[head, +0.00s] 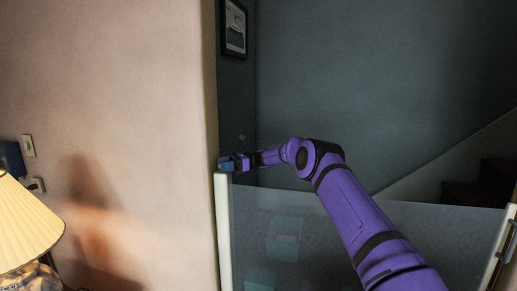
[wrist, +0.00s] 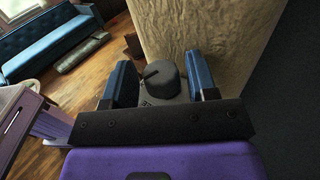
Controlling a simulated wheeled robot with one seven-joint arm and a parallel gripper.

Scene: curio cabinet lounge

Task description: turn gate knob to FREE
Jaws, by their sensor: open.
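The gate (head: 300,235) has a dark see-through panel with pale end posts, and its left post (head: 223,230) stands against the wall edge. In the wrist view the round dark knob (wrist: 163,78) has a short pointer on its left side. My gripper (wrist: 158,84) is open, with one blue finger on each side of the knob and a gap visible at least on the left. In the head view my gripper (head: 234,163) is at the top of the left post and hides the knob.
A lamp (head: 22,225) stands at the lower left, near wall switches (head: 28,146). A framed picture (head: 234,28) hangs above my gripper. Stairs (head: 480,188) lie beyond the gate at right. The wrist view shows a blue sofa (wrist: 55,45) across the wooden floor.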

